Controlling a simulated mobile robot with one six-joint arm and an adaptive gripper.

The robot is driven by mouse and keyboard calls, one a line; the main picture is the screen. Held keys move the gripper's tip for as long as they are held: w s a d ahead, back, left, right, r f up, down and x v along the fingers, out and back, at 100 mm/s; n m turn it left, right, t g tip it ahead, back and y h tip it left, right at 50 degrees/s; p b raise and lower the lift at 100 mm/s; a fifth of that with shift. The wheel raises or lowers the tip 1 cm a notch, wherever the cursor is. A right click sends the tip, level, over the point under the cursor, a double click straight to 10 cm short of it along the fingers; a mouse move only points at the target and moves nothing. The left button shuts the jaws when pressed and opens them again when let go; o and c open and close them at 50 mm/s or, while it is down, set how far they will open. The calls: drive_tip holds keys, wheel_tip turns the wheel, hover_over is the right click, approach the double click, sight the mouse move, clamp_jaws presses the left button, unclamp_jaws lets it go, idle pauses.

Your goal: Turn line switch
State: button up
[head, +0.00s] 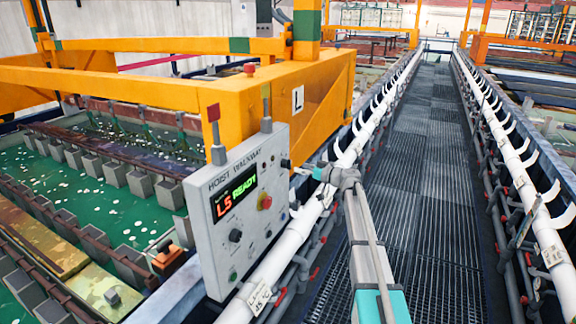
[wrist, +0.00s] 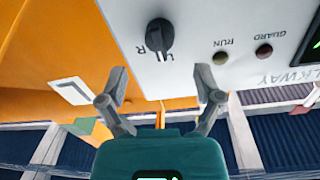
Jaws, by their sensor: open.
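A grey control panel (head: 216,250) headed "HOIST WALKWAY" stands at the left of the walkway, its display reading "L5 READY". A black rotary knob (head: 285,163) sits at its upper right edge. The same knob shows upside down in the wrist view (wrist: 160,36), with partly readable letters beside it and RUN and GUARD lamps nearby. My gripper (head: 298,170) is just right of the knob in the head view. In the wrist view its fingers (wrist: 160,80) are spread and empty, with the knob beyond the tips, lined up between them. I see no contact.
A second black knob (head: 235,235), a red button (head: 265,202) and more small controls are on the panel. An orange hoist frame (head: 290,110) stands behind it. White rails (head: 300,228) line the grated walkway (head: 425,180), which is clear. Green tanks (head: 100,195) lie left.

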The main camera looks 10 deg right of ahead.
sight(288, 164)
drive_tip(key=shift+x, duration=3)
drive_tip(key=c, duration=1.2)
